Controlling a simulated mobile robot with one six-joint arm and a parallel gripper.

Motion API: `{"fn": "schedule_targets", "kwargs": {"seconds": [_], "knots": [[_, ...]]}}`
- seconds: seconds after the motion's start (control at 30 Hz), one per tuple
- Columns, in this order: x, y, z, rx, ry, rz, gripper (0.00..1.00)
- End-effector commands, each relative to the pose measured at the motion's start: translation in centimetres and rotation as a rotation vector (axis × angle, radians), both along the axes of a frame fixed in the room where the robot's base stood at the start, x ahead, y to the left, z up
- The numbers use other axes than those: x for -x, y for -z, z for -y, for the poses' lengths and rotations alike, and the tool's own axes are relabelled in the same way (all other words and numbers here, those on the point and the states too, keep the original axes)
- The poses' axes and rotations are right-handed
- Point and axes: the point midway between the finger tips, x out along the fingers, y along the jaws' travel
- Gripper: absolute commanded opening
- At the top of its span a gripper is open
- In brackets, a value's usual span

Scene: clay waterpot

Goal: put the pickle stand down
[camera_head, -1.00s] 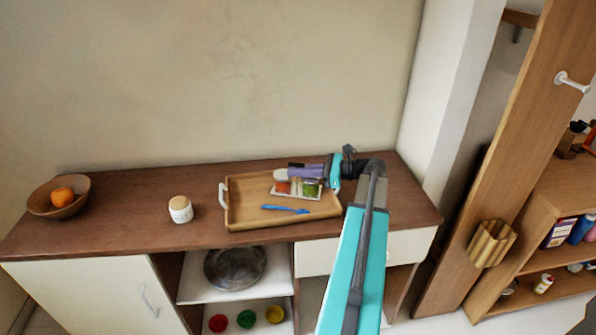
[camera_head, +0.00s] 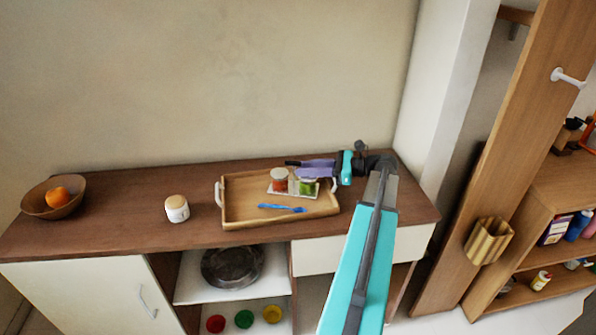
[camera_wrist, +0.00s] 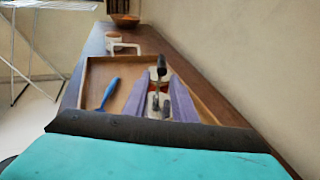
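The pickle stand (camera_head: 295,193) is a small white stand holding an orange-red jar (camera_head: 280,180) and a green jar (camera_head: 308,186). It rests in the back part of the wooden tray (camera_head: 232,205) on the sideboard. A dark upright handle with a knob (camera_wrist: 161,68) shows above it in the wrist view. My gripper (camera_head: 304,164) has purple fingers and reaches in from the right, just above and behind the jars. In the wrist view its fingers (camera_wrist: 160,93) are spread apart on either side of the handle, and the jars are partly hidden between them.
A blue utensil (camera_head: 282,208) lies in the tray in front of the stand. The wall is close behind; the sideboard's right end is clear.

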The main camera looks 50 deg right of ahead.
Motion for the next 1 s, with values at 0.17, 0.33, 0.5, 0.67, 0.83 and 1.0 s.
{"fn": "schedule_targets", "kwargs": {"seconds": [0.17,0.33,0.5,0.67,0.83,1.0], "knots": [[2.6,-0.4,1.7,0.001,0.004,0.0,0.24],[4.7,-0.9,2.9,0.002,0.003,0.0,0.24],[6.1,-1.2,3.7,0.0,0.002,0.0,0.24],[6.6,-1.4,3.9,0.0,0.0,0.0,0.24],[6.6,-1.4,3.9,0.0,0.0,0.0,0.24],[6.6,-1.4,3.9,0.0,0.001,0.0,0.24]]}}
